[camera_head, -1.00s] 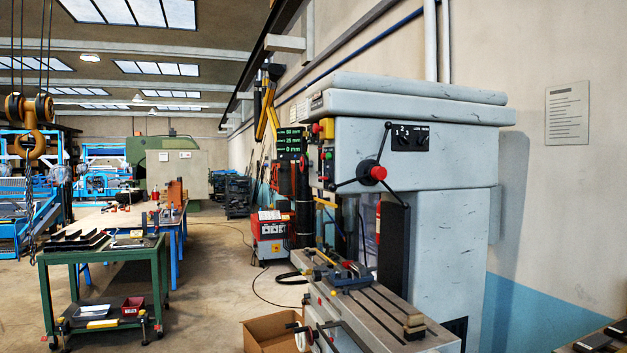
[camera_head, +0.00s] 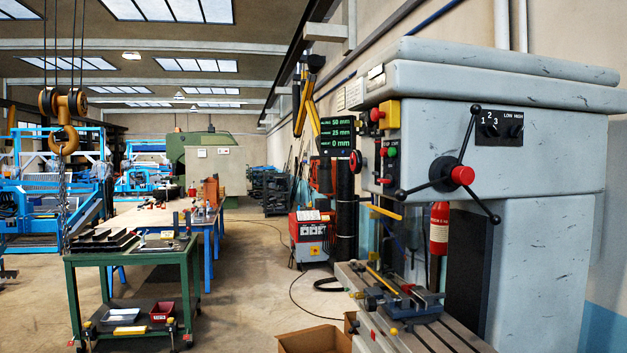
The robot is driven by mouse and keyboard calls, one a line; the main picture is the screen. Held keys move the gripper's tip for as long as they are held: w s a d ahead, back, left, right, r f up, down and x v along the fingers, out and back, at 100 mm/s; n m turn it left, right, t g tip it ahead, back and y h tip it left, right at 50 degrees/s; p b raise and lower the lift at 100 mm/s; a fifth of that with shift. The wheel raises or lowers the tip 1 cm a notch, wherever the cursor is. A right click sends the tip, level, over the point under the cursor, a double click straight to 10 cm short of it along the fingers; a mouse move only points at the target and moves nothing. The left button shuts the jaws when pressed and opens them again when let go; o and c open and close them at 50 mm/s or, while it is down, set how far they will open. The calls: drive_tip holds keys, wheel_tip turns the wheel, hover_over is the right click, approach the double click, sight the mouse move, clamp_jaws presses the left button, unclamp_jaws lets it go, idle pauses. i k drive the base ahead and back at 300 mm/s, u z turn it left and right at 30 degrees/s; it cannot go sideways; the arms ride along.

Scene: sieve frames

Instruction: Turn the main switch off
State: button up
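A grey drill press (camera_head: 540,130) fills the right half of the view. On the left edge of its head is a yellow box (camera_head: 391,113) with a red knob (camera_head: 377,115), which looks like the main switch. Its setting is too small to tell. Two black selector knobs marked 1 2 3 and LOW HIGH sit on a dark plate (camera_head: 500,126) on the side of the head. A black three-arm handle with a red hub (camera_head: 462,175) sticks out below them. My gripper is not in view.
The slotted machine table with a blue vice (camera_head: 413,306) juts out at lower right, with a cardboard box (camera_head: 313,340) beside it. A green cart (camera_head: 132,262) stands at left, and a hook (camera_head: 63,138) hangs above. Open floor (camera_head: 245,300) lies between cart and box.

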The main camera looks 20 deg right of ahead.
sight(387, 180)
drive_tip(key=i, duration=1.65)
drive_tip(key=z, duration=0.25)
